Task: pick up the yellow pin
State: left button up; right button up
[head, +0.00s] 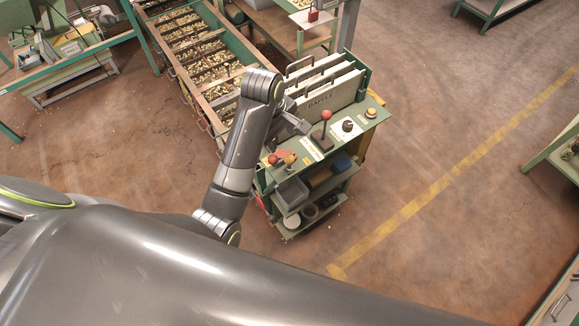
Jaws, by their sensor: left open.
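A small yellow piece (290,159), which looks like the yellow pin, stands at the front left corner of the green control bench (345,150). A red ball knob (273,159) is just left of it. My left arm reaches up in front of the bench and bends over it. My left gripper (303,127) is over the bench top, behind the yellow piece and apart from it. It is open and I see nothing between its fingers, which are small and partly hidden by the arm. My right gripper is not in view.
A red-knobbed lever (326,116), a black dial (348,126) and a yellow button (371,113) sit on the bench. Baffle plates (326,88) stand behind them. A long hopper (195,55) of nuts lies at upper left. Open floor (440,130) is to the right.

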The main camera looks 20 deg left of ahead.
aim_at(288, 157)
pick_arm(q)
jog(key=f, duration=0.3)
jog(key=w+f+p, duration=0.1)
jog(key=f, duration=0.4)
jog(key=shift+w+d+f, duration=0.15)
jog(key=shift+d+f, duration=0.15)
jog(key=shift+d, duration=0.1)
jog(key=shift+w+d+f+p, duration=0.1)
jog(key=shift+f+p, duration=0.3)
jog(key=shift+p, duration=0.15)
jog(key=f, duration=0.1)
jog(key=f+p, duration=0.1)
jog(key=shift+w+d+f, duration=0.2)
jog(key=shift+w+f, duration=0.1)
jog(key=shift+f, duration=0.05)
jog(key=shift+w+f, duration=0.15)
jog(key=shift+f, duration=0.6)
jog(key=shift+c, duration=0.2)
jog(key=c, duration=1)
